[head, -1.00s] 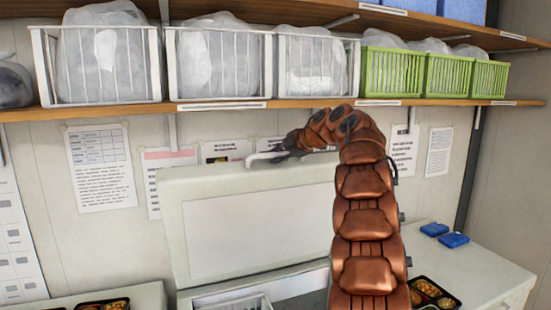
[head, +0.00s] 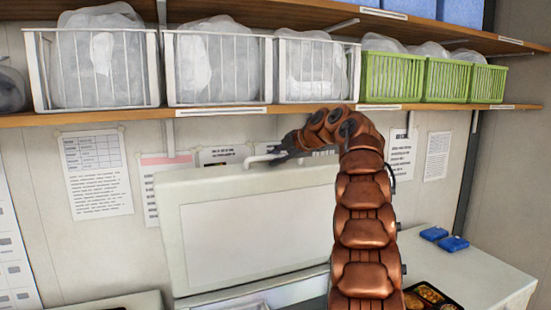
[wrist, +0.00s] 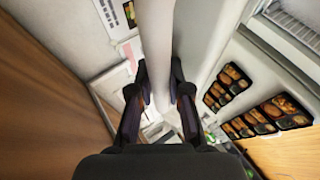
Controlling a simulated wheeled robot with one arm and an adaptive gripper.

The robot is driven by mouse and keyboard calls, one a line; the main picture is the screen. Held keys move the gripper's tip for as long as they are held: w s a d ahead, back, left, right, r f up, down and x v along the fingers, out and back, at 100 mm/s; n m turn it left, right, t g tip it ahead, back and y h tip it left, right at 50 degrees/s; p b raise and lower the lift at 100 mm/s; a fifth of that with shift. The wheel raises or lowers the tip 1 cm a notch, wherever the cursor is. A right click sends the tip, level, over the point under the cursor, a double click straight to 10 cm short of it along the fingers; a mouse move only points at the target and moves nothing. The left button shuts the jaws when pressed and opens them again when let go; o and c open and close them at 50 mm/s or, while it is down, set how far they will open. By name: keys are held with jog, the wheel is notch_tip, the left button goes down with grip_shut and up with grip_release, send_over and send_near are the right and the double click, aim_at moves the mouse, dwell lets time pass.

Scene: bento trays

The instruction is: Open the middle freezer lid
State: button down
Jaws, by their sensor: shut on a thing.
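The middle freezer lid (head: 255,232) stands raised, close to upright, in front of the wall in the head view, with its pale inner panel facing me. A white bar handle (head: 262,158) sits at its top edge. My gripper (head: 280,153) is at this handle, at the lid's top. In the wrist view the white handle (wrist: 155,45) runs between the two dark fingers of my gripper (wrist: 158,98), which are shut on it. Part of the freezer opening (head: 250,297) shows below the lid. My arm hides the lid's right end.
A wooden shelf (head: 300,108) with white baskets (head: 95,70) and green baskets (head: 390,75) hangs close above the lid and my gripper. Bento trays (head: 432,296) lie on the right-hand freezer top (head: 485,275), with blue packs (head: 453,243) behind them.

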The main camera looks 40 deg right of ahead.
jog(key=c, duration=1.1)
grip_release()
jog(key=v, duration=1.2)
